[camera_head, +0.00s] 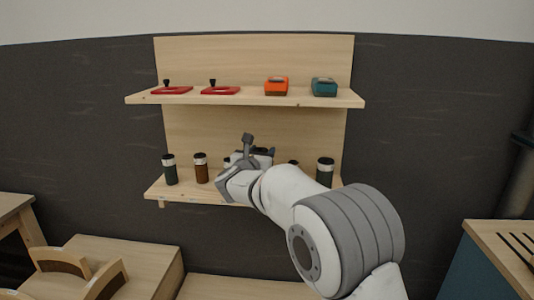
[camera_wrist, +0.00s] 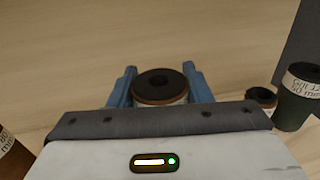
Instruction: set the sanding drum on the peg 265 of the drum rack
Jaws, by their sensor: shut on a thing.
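In the wrist view, my gripper (camera_wrist: 160,84) has its two blue fingers shut on a sanding drum (camera_wrist: 160,96). The drum has a black top with a hole, a brown rim and a pale band below; its lower part is hidden by my gripper. Pale wood lies around and beyond it. In the head view, my gripper (camera_head: 258,156) is at the lower shelf (camera_head: 190,190), among the standing drums, and my arm hides the held drum. I cannot make out the drum rack or a peg marked 265 in either view.
A dark drum (camera_head: 170,171) and a brown drum (camera_head: 201,170) stand left of my gripper. A dark green drum (camera_wrist: 299,98) and a smaller brown-rimmed one (camera_wrist: 261,102) stand close on the right. Red, orange (camera_head: 276,86) and teal (camera_head: 324,87) items sit on the upper shelf.

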